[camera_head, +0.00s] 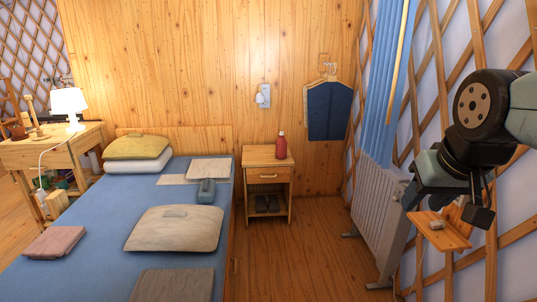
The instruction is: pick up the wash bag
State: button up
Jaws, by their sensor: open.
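A small grey-blue boxy bag with a raised top (206,192), which looks like the wash bag, stands on the blue bed (105,200). It is near the bed's right edge, between a flat beige piece and a large cream cushion. My gripper (480,212) hangs at the far right, in front of the lattice wall, well apart from the bag and the bed. It is open, and nothing shows between its fingers.
A wooden nightstand (268,200) with a red bottle (281,146) stands right of the bed. The floor (300,255) between bed and white radiator (377,215) is clear. A small wooden shelf (438,238) is below my gripper. A cream cushion (172,232) lies near the bag.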

aim_at(207, 191)
jog(key=u, duration=0.05)
jog(key=i, duration=3.2)
jog(key=u, duration=2.05)
